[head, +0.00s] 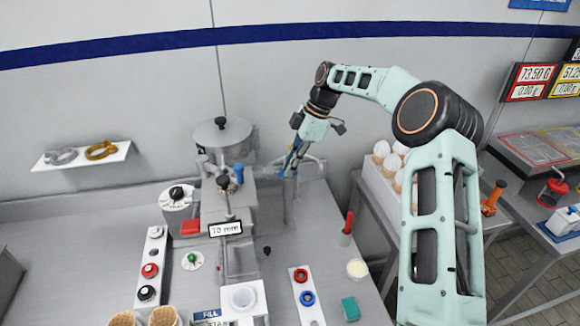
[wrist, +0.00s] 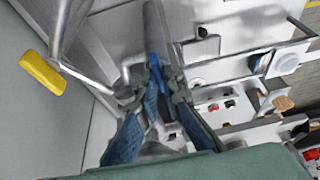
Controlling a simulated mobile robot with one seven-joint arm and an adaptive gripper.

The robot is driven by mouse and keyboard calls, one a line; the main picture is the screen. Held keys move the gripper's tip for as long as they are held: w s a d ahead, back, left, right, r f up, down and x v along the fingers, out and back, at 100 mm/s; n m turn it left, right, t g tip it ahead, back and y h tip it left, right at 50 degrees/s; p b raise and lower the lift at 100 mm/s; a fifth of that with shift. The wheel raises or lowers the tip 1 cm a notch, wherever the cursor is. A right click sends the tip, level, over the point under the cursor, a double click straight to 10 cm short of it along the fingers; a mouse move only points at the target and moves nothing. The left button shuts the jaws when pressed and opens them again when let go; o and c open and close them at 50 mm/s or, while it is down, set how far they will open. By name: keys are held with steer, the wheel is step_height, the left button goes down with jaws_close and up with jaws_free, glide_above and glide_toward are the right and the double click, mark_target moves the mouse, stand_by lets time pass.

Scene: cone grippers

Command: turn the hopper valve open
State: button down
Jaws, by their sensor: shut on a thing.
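The grey round hopper (head: 222,138) stands at the back of the bench, a dark knob on its lid. Small blue-topped parts (head: 239,174) sit just below it; I cannot tell which part is its valve. My gripper (head: 290,168) is right of the hopper, pointing down over an upright grey post (head: 291,208). A bent grey rod with a yellow grip (wrist: 42,74) is left of the fingers in the wrist view.
A "70 mm" sign (head: 226,229) stands before the hopper. A red-handled tool (head: 348,224) stands on the bench.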

stand_by(0.4)
steer(key=c, duration=2.1)
jaws_free()
steer(key=v, duration=1.2)
